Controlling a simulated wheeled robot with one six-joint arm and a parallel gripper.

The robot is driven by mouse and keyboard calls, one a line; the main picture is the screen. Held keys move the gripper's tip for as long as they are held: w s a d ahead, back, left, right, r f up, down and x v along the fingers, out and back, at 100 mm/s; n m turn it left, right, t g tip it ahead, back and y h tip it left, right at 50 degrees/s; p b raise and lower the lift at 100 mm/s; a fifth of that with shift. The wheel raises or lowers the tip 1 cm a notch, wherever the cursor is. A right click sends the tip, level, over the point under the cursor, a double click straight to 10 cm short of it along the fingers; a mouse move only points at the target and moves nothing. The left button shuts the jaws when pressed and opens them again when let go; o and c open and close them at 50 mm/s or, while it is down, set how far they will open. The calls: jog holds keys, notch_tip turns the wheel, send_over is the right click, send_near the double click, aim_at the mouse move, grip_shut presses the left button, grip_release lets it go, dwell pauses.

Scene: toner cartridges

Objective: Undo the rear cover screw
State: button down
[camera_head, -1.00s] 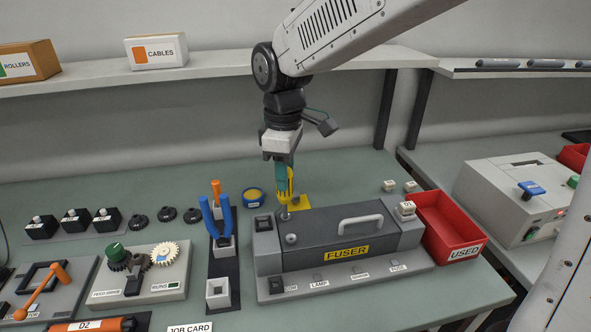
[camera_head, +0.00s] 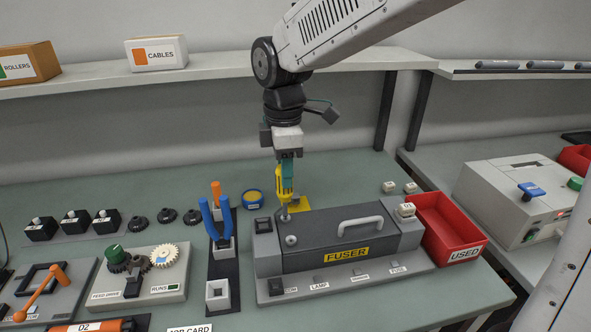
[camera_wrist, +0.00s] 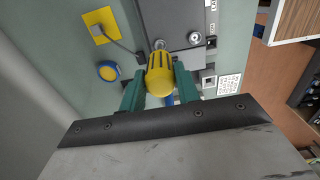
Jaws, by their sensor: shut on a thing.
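My gripper (camera_head: 287,168) points down over the rear left part of the dark grey fuser unit (camera_head: 385,240). It is shut on a yellow screwdriver (camera_head: 285,183), held upright. In the wrist view the screwdriver's rounded yellow handle (camera_wrist: 160,75) sits between the teal fingers. The tool's lower end meets a small round metal fitting (camera_head: 284,217) at the rear left edge of the fuser. The screw itself is hidden under the tool. A second round silver screw or knob (camera_head: 291,240) sits nearer on the fuser top. It also shows in the wrist view (camera_wrist: 194,38).
A yellow pad (camera_head: 301,203) and a blue-rimmed round tin (camera_head: 253,198) lie behind the fuser. Blue-handled pliers (camera_head: 216,218) stand in a holder to its left. A red USED bin (camera_head: 466,254) is on its right. Free bench lies behind.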

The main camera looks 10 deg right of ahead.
jog(key=m, duration=0.6)
jog(key=shift+m, duration=0.3)
jog(key=m, duration=0.5)
jog(key=shift+s+a+m, duration=0.1)
jog(key=shift+m, duration=0.3)
jog(key=m, duration=0.5)
jog(key=shift+m, duration=0.3)
jog(key=m, duration=0.6)
